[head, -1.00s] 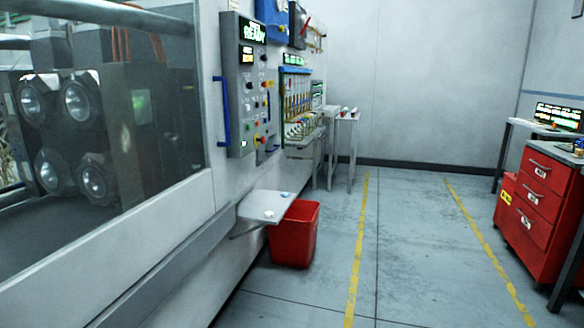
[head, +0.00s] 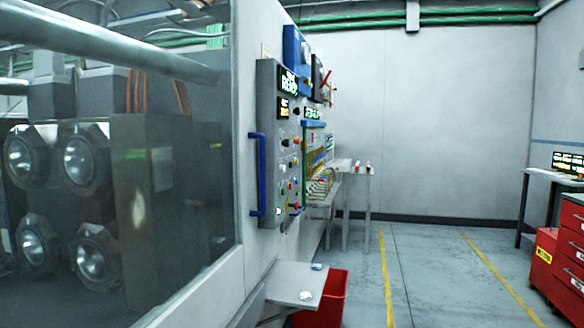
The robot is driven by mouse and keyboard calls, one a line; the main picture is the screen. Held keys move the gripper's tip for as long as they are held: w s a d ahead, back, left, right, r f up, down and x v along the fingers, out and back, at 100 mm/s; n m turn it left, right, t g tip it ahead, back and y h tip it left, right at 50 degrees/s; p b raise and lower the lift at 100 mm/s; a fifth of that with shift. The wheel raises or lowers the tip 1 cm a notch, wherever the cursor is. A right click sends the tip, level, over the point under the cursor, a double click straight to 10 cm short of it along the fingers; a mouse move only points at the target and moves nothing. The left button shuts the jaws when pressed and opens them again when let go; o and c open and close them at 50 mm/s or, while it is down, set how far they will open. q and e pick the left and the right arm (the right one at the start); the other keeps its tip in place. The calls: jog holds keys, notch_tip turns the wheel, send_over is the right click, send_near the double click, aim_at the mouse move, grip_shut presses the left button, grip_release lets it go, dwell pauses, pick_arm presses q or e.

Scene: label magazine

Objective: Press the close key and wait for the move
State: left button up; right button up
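The grey control panel (head: 279,140) is fixed to the machine's side wall, seen at a steep angle. Its upper display (head: 287,81) is lit green and appears to read READY. Several small keys and knobs sit below the display, with a red button on the lower part. Which one is the close key cannot be told at this size. A blue handle (head: 257,174) stands at the panel's left edge. Behind the machine's window (head: 190,200) are several round metal parts. Neither of my grippers is in view.
A small grey shelf (head: 297,284) with two small items juts from the machine above a red bin (head: 330,300). Small tables stand farther back. A red drawer cabinet (head: 570,250) is at the right. The floor (head: 435,290) between the yellow lines is clear.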

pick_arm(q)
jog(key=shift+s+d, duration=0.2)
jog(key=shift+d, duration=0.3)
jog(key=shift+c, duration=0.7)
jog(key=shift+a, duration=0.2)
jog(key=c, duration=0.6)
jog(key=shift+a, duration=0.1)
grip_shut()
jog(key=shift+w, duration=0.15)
